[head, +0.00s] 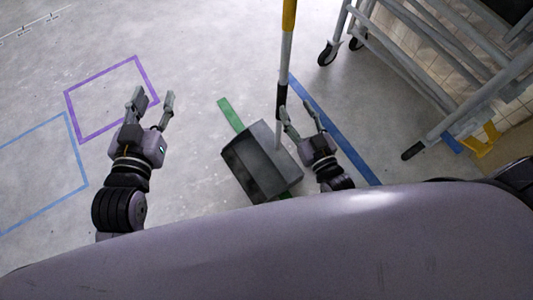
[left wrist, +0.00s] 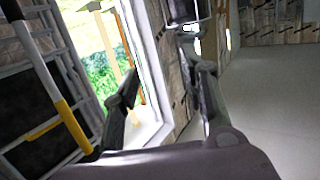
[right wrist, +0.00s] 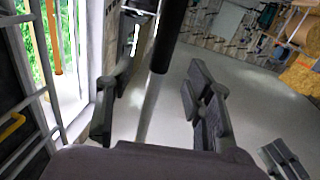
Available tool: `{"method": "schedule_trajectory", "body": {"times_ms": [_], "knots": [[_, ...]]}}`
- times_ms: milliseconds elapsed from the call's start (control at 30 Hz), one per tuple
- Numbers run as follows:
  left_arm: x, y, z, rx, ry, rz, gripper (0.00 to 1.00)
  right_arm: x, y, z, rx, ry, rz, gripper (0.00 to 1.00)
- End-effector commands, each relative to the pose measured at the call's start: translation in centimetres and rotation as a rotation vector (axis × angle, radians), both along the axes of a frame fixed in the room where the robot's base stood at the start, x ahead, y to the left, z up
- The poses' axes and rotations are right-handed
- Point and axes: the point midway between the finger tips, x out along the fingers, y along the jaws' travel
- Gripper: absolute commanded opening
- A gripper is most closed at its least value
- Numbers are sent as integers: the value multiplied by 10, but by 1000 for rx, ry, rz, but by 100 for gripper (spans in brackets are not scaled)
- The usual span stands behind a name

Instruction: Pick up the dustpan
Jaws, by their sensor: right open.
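The dustpan (head: 262,160) is a dark grey box on the floor in the head view, with a tall white, black and yellow handle (head: 286,50) rising from it. My right gripper (head: 302,106) is open just right of the handle's lower part. In the right wrist view the handle (right wrist: 149,105) shows between the two spread fingers, with its black section higher up; whether it touches a finger I cannot tell. My left gripper (head: 154,95) is open and empty, well left of the dustpan.
A wheeled metal frame (head: 438,50) stands at the upper right, with a caster near the handle. Green and blue tape strips (head: 335,130) lie by the dustpan. Purple (head: 100,73) and blue tape outlines mark the floor at left.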

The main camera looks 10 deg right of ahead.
Motion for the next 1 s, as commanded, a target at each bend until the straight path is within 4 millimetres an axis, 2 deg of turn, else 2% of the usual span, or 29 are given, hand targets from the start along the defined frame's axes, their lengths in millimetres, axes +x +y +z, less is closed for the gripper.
{"method": "schedule_trajectory", "body": {"times_ms": [33,200,467,567,800,1000], "knots": [[2,-2,6,-11,-44,-3,40,9,2,-1,2,-3,0,48],[6,-7,30,-43,-166,-11,40,28,5,-1,2,-1,0,48],[7,-9,45,-62,-244,-16,40,39,8,-1,1,1,0,48],[6,-10,56,-80,-311,-20,40,46,10,-1,1,-1,0,48],[-3,-14,96,-140,-531,-33,40,70,16,-1,1,-2,0,48],[-11,-14,117,-171,-644,-39,40,83,19,-1,1,1,0,48]]}}
